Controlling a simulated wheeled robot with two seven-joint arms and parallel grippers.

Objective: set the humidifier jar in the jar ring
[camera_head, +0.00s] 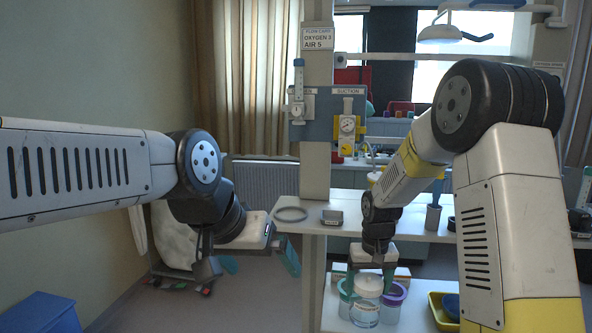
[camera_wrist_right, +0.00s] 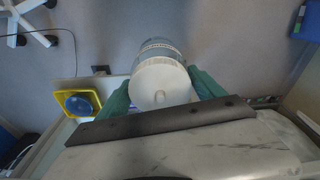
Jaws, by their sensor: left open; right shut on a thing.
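The humidifier jar (camera_head: 366,312) is clear with a white lid and looks upright in the head view. My right gripper (camera_head: 368,282) is shut on it near the lid, with green fingers on both sides. The right wrist view shows the jar's white lid (camera_wrist_right: 160,84) between the fingers (camera_wrist_right: 162,92). I cannot tell whether the jar's base touches the lower shelf. A grey ring (camera_head: 291,214), which looks like the jar ring, is at the left end of the upper shelf. My left gripper (camera_head: 258,263) is open and empty, left of the shelf post and below the ring.
A small dark block (camera_head: 332,217) sits right of the ring. A teal-rimmed container (camera_head: 344,300) and a purple-rimmed container (camera_head: 394,299) flank the held jar. A yellow tray (camera_head: 436,313) with a blue item stands right of them. The post (camera_head: 316,120) rises behind the upper shelf (camera_head: 345,203).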

